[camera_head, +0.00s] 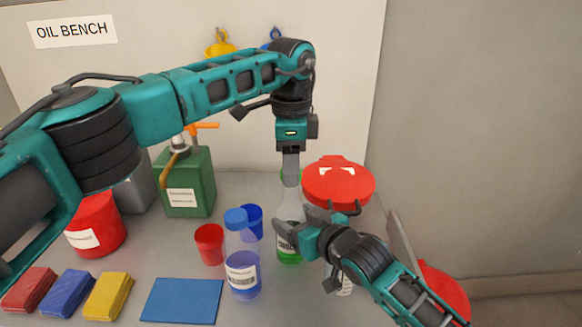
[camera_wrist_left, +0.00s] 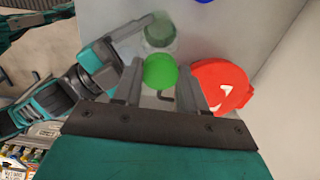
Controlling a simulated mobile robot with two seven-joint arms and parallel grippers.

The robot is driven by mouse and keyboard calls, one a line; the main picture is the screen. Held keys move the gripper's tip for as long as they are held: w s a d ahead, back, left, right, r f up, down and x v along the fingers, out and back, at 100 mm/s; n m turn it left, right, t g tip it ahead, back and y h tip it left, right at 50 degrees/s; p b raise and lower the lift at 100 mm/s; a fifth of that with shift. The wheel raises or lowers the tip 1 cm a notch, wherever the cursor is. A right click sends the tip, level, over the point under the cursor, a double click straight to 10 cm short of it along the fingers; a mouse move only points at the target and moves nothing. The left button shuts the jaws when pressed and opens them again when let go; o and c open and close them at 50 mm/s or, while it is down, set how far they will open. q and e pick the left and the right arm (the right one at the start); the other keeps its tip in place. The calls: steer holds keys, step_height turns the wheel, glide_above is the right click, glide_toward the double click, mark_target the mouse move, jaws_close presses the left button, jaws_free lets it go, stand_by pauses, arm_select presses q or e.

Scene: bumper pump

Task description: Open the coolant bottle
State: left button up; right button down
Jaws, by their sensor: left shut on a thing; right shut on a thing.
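The coolant bottle (camera_head: 290,245) is clear with green liquid and a pale label, and stands upright on the bench. My right gripper (camera_head: 289,228) is shut on its body from the right side and hides part of it. My left gripper (camera_head: 291,170) points straight down above the bottle and is shut on the green cap (camera_wrist_left: 160,72). The cap sits between the two fingers in the left wrist view, with the bottle (camera_wrist_left: 158,32) beyond it. I cannot tell whether the cap still touches the bottle's neck.
A red-lidded container (camera_head: 338,185) stands close right of the bottle. A blue-capped bottle (camera_head: 243,275), a red cup (camera_head: 209,245) and a blue cup (camera_head: 252,222) stand to the left. A green pump can (camera_head: 187,185) is behind left. A blue mat (camera_head: 182,301) lies in front.

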arm_select(q)
step_height(320, 180, up, 4)
steer(key=shift+f, duration=0.25)
arm_select(e)
jaws_free()
steer(key=shift+s, duration=0.1)
arm_select(q)
steer(key=shift+r+p, duration=0.3)
steer(key=shift+p, duration=0.05)
arm_select(e)
steer(key=v, duration=1.2)
